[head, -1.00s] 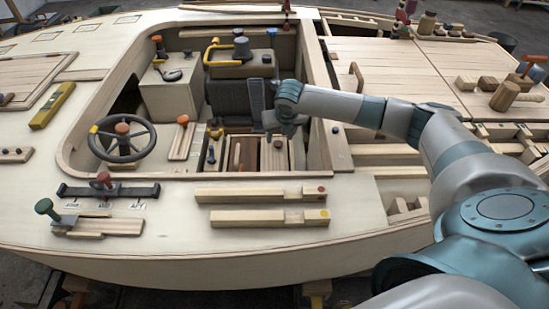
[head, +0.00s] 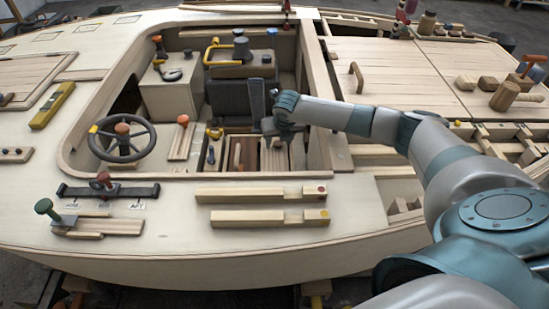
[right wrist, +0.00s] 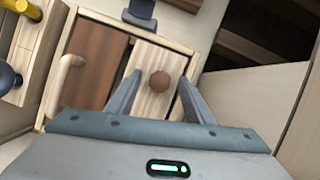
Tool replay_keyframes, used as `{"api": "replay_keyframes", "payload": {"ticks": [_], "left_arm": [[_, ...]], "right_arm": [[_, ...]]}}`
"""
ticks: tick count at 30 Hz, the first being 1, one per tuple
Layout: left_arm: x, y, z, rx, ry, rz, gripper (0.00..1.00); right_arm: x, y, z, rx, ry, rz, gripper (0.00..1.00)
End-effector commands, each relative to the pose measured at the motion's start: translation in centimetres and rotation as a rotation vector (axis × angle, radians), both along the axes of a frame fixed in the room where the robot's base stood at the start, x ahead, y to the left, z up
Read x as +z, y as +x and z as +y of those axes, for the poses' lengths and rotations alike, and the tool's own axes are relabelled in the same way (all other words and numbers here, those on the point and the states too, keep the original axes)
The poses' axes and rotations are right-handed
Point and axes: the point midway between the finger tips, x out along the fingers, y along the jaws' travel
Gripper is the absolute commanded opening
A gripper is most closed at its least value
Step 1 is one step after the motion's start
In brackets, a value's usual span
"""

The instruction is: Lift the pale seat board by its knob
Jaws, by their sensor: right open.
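The pale seat board (right wrist: 150,107) is a light, striped wooden panel in a pale frame, with a round brown knob (right wrist: 160,81) on it. In the head view the board (head: 273,160) lies low in the cockpit, partly hidden by my right gripper (head: 277,136). In the right wrist view my right gripper (right wrist: 159,77) is open and empty. Its two fingers show on either side of the knob, apart from it. The height left between fingertips and board is hard to judge. My left gripper is not in view.
A dark brown board (right wrist: 90,65) with a pale handle (right wrist: 70,75) lies just left of the pale board. A dark grey seat (head: 228,97) stands behind. The cockpit's pale side wall (right wrist: 245,95) rises close on the right. A steering wheel (head: 122,150) stands left.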

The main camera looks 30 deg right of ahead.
Motion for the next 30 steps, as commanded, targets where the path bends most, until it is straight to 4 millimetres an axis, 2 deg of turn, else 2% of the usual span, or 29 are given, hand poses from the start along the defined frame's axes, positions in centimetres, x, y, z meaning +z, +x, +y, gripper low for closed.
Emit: {"api": "replay_keyframes", "payload": {"ticks": [3, 5, 9, 10, 23, 30], "left_arm": [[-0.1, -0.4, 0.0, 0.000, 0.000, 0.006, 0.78], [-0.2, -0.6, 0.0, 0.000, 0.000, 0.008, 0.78], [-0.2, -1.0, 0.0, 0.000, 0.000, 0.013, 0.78], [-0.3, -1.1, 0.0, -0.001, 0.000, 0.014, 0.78], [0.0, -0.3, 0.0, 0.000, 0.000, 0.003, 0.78], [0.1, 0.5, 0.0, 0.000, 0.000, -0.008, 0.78]], "right_arm": [[0.0, 0.0, 0.0, 0.000, 0.000, 0.000, 0.48], [0.0, 0.0, 0.0, 0.000, 0.000, 0.000, 0.36], [0.0, 0.0, 0.0, 0.000, 0.000, 0.000, 0.02], [0.0, 0.0, 0.0, 0.000, 0.000, 0.000, 0.00], [0.7, 0.1, 0.0, -0.001, 0.000, -0.001, 0.00], [3.3, 0.1, 0.0, -0.001, 0.000, -0.003, 0.00]]}}
